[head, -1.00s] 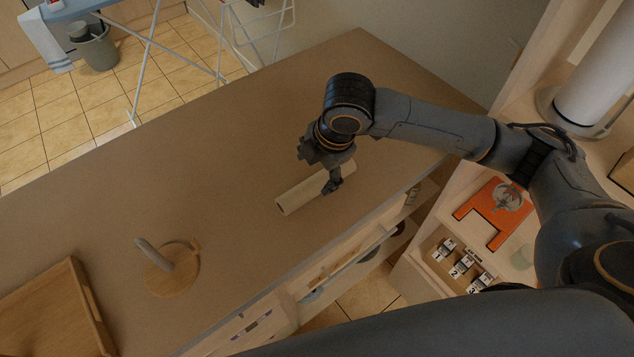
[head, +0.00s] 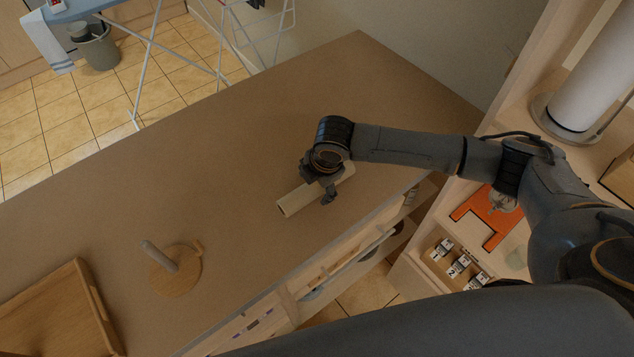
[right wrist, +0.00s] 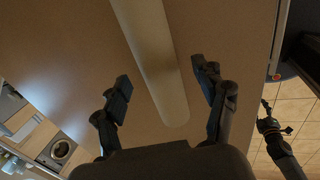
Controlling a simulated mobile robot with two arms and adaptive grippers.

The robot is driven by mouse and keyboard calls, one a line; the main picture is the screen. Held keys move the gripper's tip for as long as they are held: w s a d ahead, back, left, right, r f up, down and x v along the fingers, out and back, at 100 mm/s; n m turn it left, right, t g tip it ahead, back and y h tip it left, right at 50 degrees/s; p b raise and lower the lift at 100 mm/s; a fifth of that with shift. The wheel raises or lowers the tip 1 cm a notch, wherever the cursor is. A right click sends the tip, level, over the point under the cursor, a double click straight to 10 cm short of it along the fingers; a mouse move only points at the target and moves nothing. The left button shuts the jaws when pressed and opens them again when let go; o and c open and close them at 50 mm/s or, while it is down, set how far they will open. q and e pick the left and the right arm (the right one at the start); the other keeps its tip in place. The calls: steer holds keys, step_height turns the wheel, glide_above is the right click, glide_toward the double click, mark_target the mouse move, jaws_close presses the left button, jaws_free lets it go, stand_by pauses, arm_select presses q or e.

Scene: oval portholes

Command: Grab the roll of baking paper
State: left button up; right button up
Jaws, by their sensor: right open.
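The roll of baking paper (head: 298,201) is a pale cylinder lying on the brown countertop (head: 220,150). My right gripper (head: 325,190) is over the roll in the head view and hides its middle part. In the right wrist view the roll (right wrist: 152,55) runs from the top edge down between the two spread fingers of the gripper (right wrist: 164,82). The fingers are open, one on each side of the roll, with a gap on both sides. How high they are above the counter is hard to tell.
A round wooden holder with an upright peg (head: 174,270) and a wooden tray (head: 60,310) stand on the counter to the left. Shelves at the right hold an orange item (head: 476,222) and a large white roll (head: 596,85). The counter behind the roll is clear.

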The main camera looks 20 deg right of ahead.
steer(key=shift+x, duration=1.25)
steer(key=c, duration=1.4)
arm_select(q)
steer(key=shift+r, duration=0.4)
arm_select(e)
steer(key=shift+o, duration=0.2)
arm_select(q)
steer(key=shift+f, duration=0.15)
arm_select(e)
steer(key=shift+w+r, duration=0.1)
steer(key=shift+r, duration=0.05)
